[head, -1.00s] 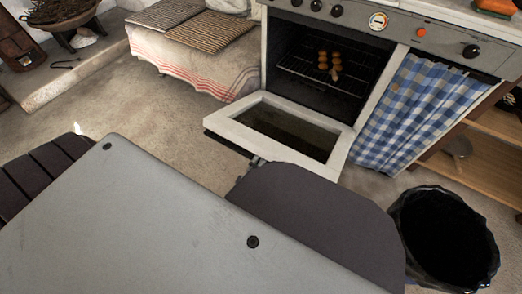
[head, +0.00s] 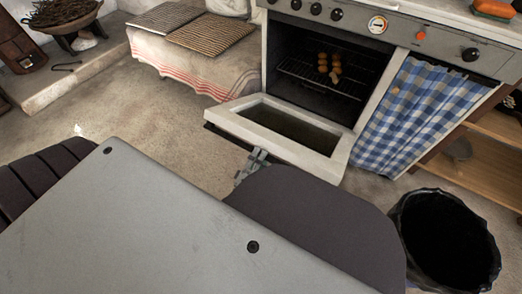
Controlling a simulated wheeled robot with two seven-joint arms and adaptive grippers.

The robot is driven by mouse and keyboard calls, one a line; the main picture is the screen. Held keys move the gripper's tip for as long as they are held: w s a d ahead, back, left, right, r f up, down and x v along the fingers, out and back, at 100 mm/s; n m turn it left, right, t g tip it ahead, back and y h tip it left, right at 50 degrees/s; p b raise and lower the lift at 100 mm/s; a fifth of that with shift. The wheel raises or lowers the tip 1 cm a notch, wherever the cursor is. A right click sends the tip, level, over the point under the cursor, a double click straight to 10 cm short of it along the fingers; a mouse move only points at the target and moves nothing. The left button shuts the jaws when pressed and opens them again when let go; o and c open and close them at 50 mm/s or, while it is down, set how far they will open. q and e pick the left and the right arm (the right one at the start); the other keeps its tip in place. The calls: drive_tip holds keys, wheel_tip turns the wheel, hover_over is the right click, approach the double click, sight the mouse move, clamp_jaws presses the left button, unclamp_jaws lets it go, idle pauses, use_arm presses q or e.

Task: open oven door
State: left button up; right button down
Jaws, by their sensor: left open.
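The oven (head: 268,50) stands at the back centre. Its white-framed door (head: 330,166) with a dark glass pane is swung down, close to level, and the cavity is exposed. Several small golden-brown items (head: 323,69) sit on the wire rack (head: 300,72) inside. My left gripper (head: 255,158) shows only in part below the door's front left edge, apart from the handle bar as far as I can see. It is open. My own dark and grey arm links hide the rest of it. My right gripper is not in view.
A blue-and-white checked curtain (head: 418,112) hangs right of the oven. A black-lined bin (head: 445,240) stands on the floor at lower right. A cloth-covered bench (head: 190,68) is left of the oven. The floor (head: 165,112) between is clear.

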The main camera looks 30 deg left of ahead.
sight(263, 146)
use_arm(q)
drive_tip(key=shift+s+r, duration=0.1)
drive_tip(key=shift+r, duration=1.85)
drive_tip(key=shift+f, duration=0.15)
